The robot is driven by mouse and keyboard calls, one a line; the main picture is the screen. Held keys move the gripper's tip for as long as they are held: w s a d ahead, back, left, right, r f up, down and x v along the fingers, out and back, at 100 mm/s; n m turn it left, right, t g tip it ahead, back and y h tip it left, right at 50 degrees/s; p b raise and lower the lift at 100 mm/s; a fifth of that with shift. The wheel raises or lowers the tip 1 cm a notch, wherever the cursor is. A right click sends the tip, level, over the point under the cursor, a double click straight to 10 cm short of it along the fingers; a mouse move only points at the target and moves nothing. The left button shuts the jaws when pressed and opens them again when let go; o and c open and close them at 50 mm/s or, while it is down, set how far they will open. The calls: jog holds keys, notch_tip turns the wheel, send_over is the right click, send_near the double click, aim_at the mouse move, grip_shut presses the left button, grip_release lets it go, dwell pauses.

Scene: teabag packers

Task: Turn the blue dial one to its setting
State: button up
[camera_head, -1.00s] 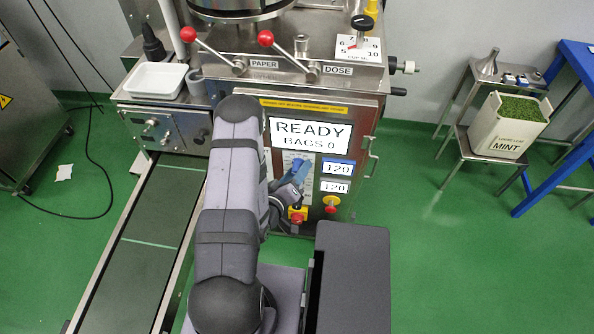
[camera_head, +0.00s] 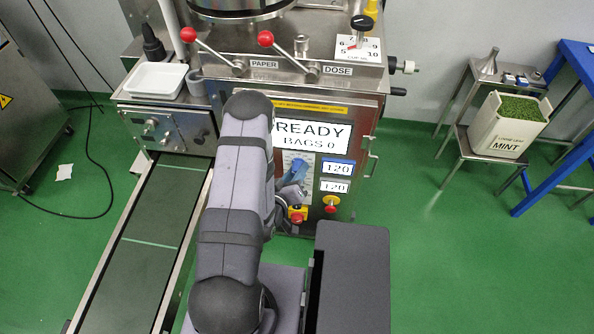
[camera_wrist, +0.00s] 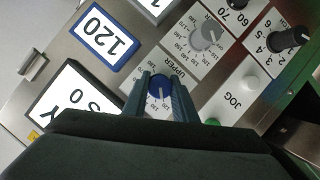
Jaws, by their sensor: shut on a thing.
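The blue dial (camera_wrist: 160,88) sits on the machine's front panel in the wrist view, with a numbered scale around it and the word UPPER beside it. My gripper (camera_wrist: 163,86) has one finger on each side of the dial and is shut on it.
A red stop button (camera_head: 297,218) on yellow lies below my gripper. The large screen (camera_head: 312,134) reads READY, BAGS 0.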

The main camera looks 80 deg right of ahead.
jog(key=m+t, duration=0.2)
jog(key=m, duration=0.1)
jog(key=shift+s+m, duration=0.1)
jog(key=shift+m, duration=0.3)
jog(key=shift+m+t+b, duration=0.7)
jog(key=shift+m+t, duration=0.6)
jog(key=shift+m, duration=0.1)
jog(key=o, duration=1)
jog(key=shift+o, duration=0.2)
